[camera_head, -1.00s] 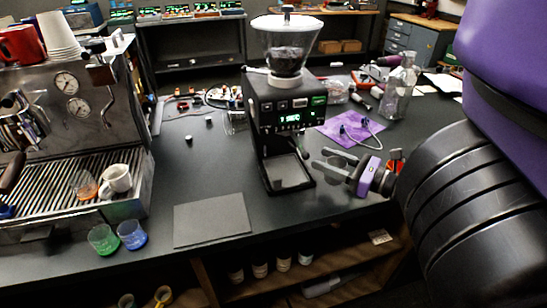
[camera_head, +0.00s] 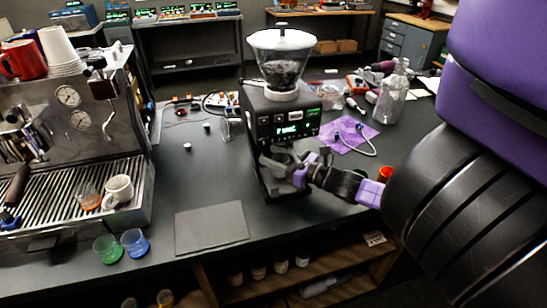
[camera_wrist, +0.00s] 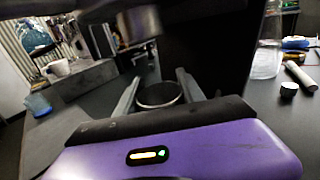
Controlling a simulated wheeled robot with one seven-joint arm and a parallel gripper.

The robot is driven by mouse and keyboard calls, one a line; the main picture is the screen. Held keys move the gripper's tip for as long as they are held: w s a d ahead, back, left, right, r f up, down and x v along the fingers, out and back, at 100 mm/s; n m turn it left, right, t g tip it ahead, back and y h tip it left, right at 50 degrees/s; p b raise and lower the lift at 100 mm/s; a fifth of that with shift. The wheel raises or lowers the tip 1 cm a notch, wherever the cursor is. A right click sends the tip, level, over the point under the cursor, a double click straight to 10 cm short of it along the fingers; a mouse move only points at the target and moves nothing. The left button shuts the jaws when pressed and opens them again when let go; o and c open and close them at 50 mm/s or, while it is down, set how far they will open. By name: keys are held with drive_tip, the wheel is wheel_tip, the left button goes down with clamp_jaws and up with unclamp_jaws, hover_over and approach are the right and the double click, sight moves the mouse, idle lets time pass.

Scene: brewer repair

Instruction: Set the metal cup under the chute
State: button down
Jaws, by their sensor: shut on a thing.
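The metal cup (camera_wrist: 158,96) shows in the wrist view as a round, shiny rim between my two fingers. My gripper (camera_wrist: 157,93) is shut on it, with one finger on each side. In the head view my gripper (camera_head: 280,163) reaches in from the right at the front of the black grinder (camera_head: 257,130), and its fingers largely hide the cup. The chute (camera_wrist: 139,24) shows as a metal spout in the wrist view, above and slightly left of the cup. I cannot tell whether the cup touches the grinder's base.
A steel espresso machine (camera_head: 75,110) stands at left, with a white mug (camera_head: 118,188) on its grate. Green (camera_head: 107,248) and blue (camera_head: 134,242) glasses stand near the front edge. A grey mat (camera_head: 211,227) lies left of the grinder. A glass bottle (camera_head: 391,100) stands behind right.

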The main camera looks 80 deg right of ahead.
drive_tip(key=shift+f, duration=0.5)
drive_tip(key=shift+f, duration=0.1)
drive_tip(key=c, duration=0.7)
unclamp_jaws()
drive_tip(key=shift+s+a, duration=0.1)
drive_tip(key=shift+s, duration=0.25)
drive_tip(key=b+v, duration=0.2)
drive_tip(key=v, duration=0.5)
drive_tip(key=shift+w, duration=0.1)
